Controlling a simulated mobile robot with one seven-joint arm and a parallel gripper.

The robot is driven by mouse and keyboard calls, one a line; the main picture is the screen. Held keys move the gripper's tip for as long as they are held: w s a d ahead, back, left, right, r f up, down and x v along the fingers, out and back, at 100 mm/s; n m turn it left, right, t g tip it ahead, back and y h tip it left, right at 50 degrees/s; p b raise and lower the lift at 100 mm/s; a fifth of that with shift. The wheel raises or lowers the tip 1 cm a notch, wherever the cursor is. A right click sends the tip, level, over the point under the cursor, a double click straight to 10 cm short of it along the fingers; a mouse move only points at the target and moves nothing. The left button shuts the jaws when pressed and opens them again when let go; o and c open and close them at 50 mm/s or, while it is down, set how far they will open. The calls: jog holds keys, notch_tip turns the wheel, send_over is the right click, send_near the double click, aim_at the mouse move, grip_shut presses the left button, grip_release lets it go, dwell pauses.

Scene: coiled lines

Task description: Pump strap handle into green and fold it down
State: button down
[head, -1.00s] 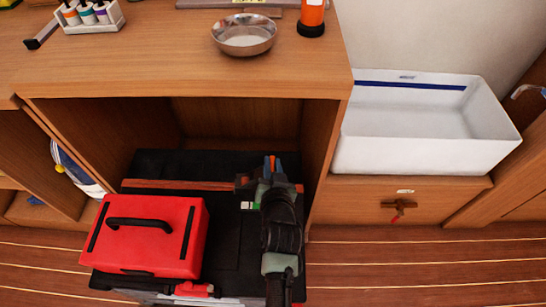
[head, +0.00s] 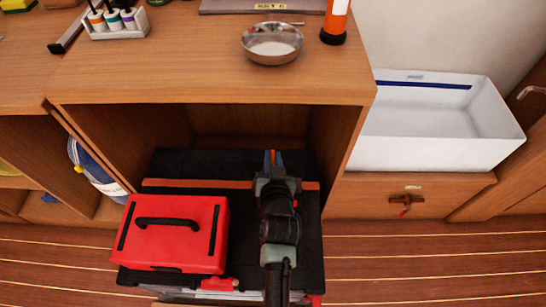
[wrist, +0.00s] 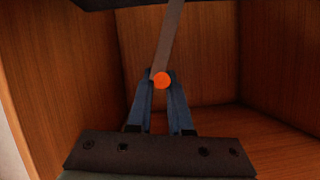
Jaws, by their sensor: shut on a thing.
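My gripper (head: 274,156) is over the black case (head: 180,162), at the orange-brown strap (head: 215,184) that runs across its top. In the wrist view the blue fingers (wrist: 161,76) are closed around the orange end of a flat grey-brown handle (wrist: 169,40). The handle runs from the fingertips to the top edge of that view. In the head view a small bit of orange shows between the fingertips. My gripper and arm hide the handle's base and any green marking, so I cannot tell the handle's angle against green.
A red toolbox (head: 172,236) stands on the case, left of my arm. Wooden cabinet walls (head: 338,130) enclose the case's back and sides, under a counter holding a metal bowl (head: 272,45). A white basin (head: 440,130) is at right.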

jog(key=shift+s+a+f, duration=0.15)
jog(key=shift+a+f, duration=0.1)
jog(key=shift+f, duration=0.05)
jog(key=c, duration=1.1)
grip_release()
jog(key=shift+o, duration=1.3)
jog(key=shift+d+r, duration=0.1)
jog(key=a+p+v, duration=0.1)
jog(key=p+v, duration=0.2)
jog(key=v, duration=0.9)
jog(key=shift+s+d+r, duration=0.2)
jog(key=shift+s+d, duration=0.2)
jog(key=shift+d, duration=0.15)
